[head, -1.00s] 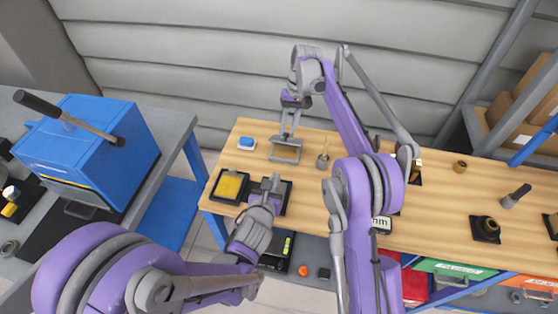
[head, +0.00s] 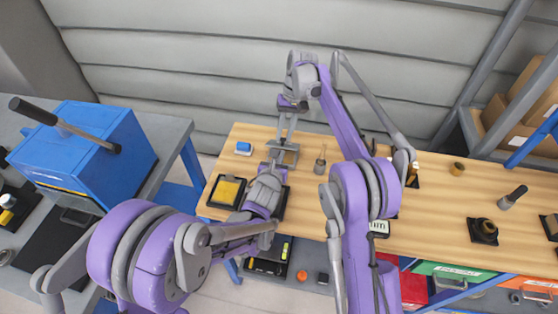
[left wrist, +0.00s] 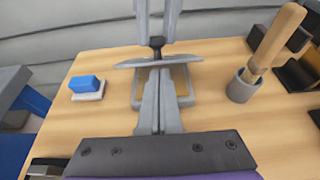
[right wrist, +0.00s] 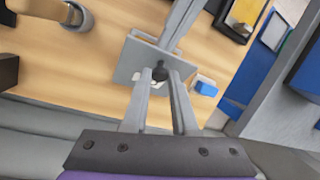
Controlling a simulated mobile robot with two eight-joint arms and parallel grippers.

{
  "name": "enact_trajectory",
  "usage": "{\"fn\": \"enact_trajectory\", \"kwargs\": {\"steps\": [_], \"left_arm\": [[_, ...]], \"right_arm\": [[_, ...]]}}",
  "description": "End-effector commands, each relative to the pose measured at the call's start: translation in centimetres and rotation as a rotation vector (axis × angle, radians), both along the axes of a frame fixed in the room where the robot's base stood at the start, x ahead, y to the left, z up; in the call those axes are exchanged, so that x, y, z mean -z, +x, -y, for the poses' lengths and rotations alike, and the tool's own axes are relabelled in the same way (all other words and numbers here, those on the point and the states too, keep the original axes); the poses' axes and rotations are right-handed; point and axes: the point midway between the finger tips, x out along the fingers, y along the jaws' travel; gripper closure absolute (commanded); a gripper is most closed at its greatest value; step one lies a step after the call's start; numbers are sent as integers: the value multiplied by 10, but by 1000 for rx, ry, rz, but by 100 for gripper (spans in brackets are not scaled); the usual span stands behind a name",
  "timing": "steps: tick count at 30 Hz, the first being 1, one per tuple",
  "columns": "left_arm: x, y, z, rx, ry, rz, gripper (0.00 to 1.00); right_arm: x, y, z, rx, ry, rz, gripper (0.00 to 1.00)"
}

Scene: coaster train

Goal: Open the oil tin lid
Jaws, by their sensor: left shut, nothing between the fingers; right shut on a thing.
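The oil tin (left wrist: 138,98) is a low grey square tin on the wooden bench, with a yellowish inside showing in the left wrist view. Its flat grey lid (left wrist: 190,62) is raised above it and looks slightly tilted; the lid also shows in the right wrist view (right wrist: 130,62). My right gripper (right wrist: 160,82) is shut on the lid's dark knob (right wrist: 160,73). My left gripper (left wrist: 158,82) is shut and empty, its fingertips at the lid's near edge; I cannot tell whether they touch it. In the head view my arms partly hide the tin.
A blue block (left wrist: 85,84) on a pale base stands left of the tin. A grey cup (left wrist: 240,90) with a wooden-handled tool stands to the right. A black tray with a yellow pad (head: 227,192) lies at the bench's front left. The bench's middle right (head: 430,200) is clear.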

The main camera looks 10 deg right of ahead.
Motion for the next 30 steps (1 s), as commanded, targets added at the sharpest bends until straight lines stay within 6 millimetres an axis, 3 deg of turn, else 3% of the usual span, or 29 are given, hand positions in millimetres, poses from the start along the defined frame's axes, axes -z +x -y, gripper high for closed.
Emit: {"fn": "enact_trajectory", "kwargs": {"steps": [20,21,24,26,30], "left_arm": [[-14,9,3,1,-1,6,100],[-14,9,3,1,-1,6,100],[-14,9,3,0,0,4,100],[-13,8,3,0,0,3,100],[-13,8,2,0,-1,2,100]], "right_arm": [[1,-1,0,-2,-1,-4,100],[1,-1,-1,-2,-1,-4,68],[1,-1,-1,-2,-1,-3,50],[1,0,0,-2,-1,-2,43],[0,0,0,0,0,-1,43]]}}
